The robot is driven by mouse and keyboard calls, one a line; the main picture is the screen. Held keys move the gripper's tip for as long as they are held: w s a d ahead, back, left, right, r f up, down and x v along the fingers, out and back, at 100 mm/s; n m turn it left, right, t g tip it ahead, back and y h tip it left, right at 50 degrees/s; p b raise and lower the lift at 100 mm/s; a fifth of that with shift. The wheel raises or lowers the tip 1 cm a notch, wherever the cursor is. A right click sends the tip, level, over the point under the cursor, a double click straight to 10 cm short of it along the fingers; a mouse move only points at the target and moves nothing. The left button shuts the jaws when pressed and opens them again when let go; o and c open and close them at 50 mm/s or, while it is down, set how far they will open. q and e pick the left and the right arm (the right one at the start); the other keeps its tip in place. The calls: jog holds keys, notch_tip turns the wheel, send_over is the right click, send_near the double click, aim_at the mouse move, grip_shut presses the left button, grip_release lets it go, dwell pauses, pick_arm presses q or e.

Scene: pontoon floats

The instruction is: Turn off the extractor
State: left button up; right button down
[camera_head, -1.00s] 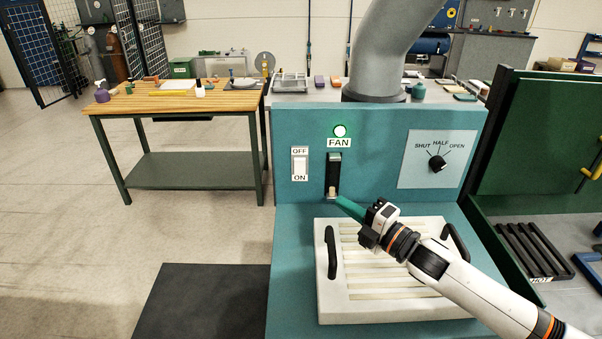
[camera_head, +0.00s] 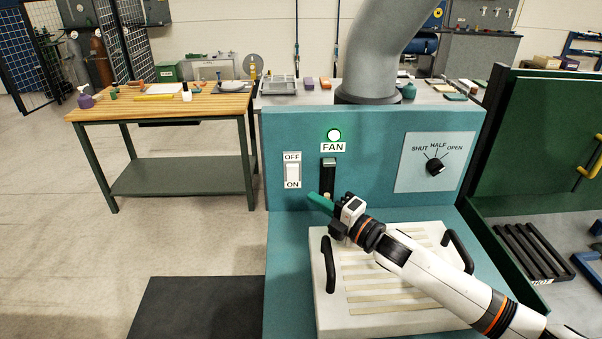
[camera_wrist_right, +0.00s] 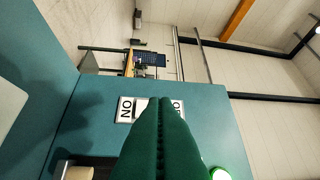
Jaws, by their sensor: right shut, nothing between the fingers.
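The extractor is a teal housing (camera_head: 385,125) with a grey duct on top. Its green lamp (camera_head: 334,135) above the FAN label is lit. A white rocker switch (camera_head: 293,174) is marked OFF above and ON below; its tilt is unclear. In the wrist view its label plate (camera_wrist_right: 125,108) shows beyond the fingertips, which hide the rocker. A black lever slot (camera_head: 328,178) sits under FAN, with a tan knob (camera_head: 327,196) at its lower end. My right gripper (camera_head: 318,203) has its green fingers (camera_wrist_right: 160,140) shut and empty, just below and right of the switch. My left gripper is not in view.
A dial (camera_head: 435,168) marked SHUT, HALF, OPEN is at the panel's right. A white slatted tray (camera_head: 325,310) with black handles lies under my right arm. A wooden-topped table (camera_head: 160,105) stands left. The floor between is clear, apart from a dark mat (camera_head: 195,310).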

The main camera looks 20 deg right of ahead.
aim_at(290, 169)
jog(key=w+p, duration=0.1)
jog(key=w, duration=0.1)
jog(key=w+a+p, duration=0.1)
jog(key=w, duration=0.2)
jog(key=w+r+p, duration=0.1)
jog(key=w, duration=0.2)
jog(key=shift+a+r, duration=0.1)
jog(key=shift+a, duration=0.1)
jog(key=shift+w, duration=0.1)
jog(key=shift+w+d+b, duration=0.1)
jog(key=shift+w+b, duration=0.15)
jog(key=shift+b, duration=0.05)
jog(key=shift+r, duration=0.15)
jog(key=shift+s, duration=0.1)
